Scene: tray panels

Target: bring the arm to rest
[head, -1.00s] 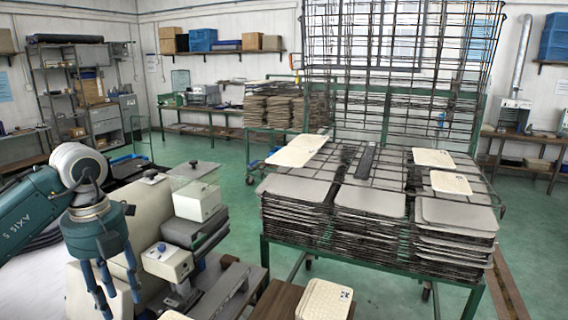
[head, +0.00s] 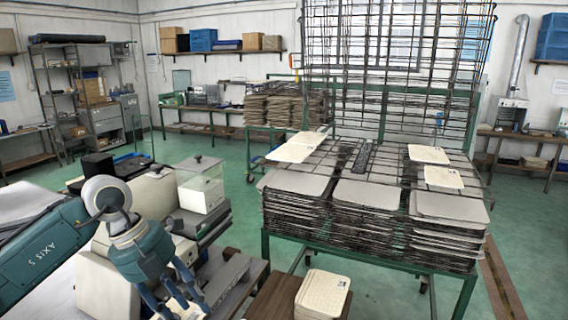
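My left arm comes in from the left. Its gripper (head: 184,300) hangs at the lower left with its fingers spread and pointing down. I see nothing held between the fingers, though the tips are near the bottom edge. A pale piece (head: 192,312) shows behind the fingertips; I cannot tell if they touch it. My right gripper is not in view.
The green-framed rack cart (head: 372,255) holds stacks of grey trays (head: 366,195). Bench devices, including a clear-sided balance (head: 201,190), stand beside and behind my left gripper. Green floor (head: 235,235) is free between the bench and the cart.

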